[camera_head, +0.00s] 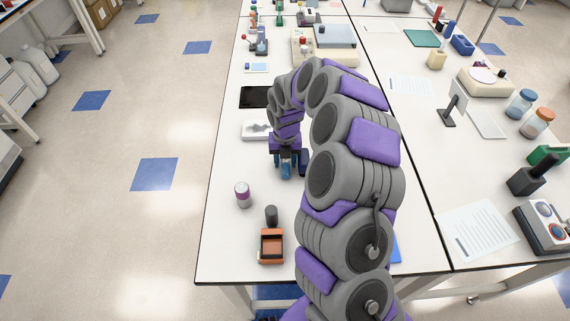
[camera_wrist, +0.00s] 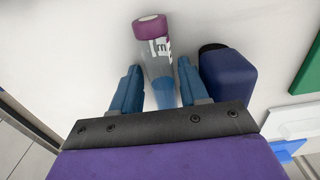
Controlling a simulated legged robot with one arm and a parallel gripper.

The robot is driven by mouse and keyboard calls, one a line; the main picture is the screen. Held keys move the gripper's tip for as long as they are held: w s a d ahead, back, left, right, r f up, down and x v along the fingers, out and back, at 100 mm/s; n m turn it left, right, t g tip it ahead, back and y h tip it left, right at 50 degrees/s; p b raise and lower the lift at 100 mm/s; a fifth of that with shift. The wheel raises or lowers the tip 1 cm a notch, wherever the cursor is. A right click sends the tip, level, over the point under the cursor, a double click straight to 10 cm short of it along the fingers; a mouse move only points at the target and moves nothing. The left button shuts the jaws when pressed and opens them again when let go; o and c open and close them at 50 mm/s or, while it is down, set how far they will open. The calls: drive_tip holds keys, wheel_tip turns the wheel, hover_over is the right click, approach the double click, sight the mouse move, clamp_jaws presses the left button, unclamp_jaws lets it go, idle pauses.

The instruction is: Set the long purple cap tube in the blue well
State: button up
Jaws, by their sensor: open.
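A clear tube with a purple cap (camera_wrist: 152,28) and a printed label shows in the wrist view. Its lower body lies between the two blue fingers of my gripper (camera_wrist: 160,92). The fingers are apart, with a gap visible on both sides of the tube. I cannot tell if the tube stands or lies. My gripper (camera_head: 287,172) also shows in the head view, low over the table; the tube is not clearly seen there. A dark blue block (camera_wrist: 228,80) with a black end is just right of the right finger. I cannot tell whether it is the blue well.
In the head view, a purple-and-white container (camera_head: 242,195) and an orange-brown holder (camera_head: 271,247) stand at the near left of the white table. A grey holder (camera_head: 255,131) and black tablet (camera_head: 255,97) lie farther back. In the wrist view, a green object (camera_wrist: 307,72) is at the right.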

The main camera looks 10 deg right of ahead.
clamp_jaws()
idle(0.3)
drive_tip(key=shift+r, duration=0.1)
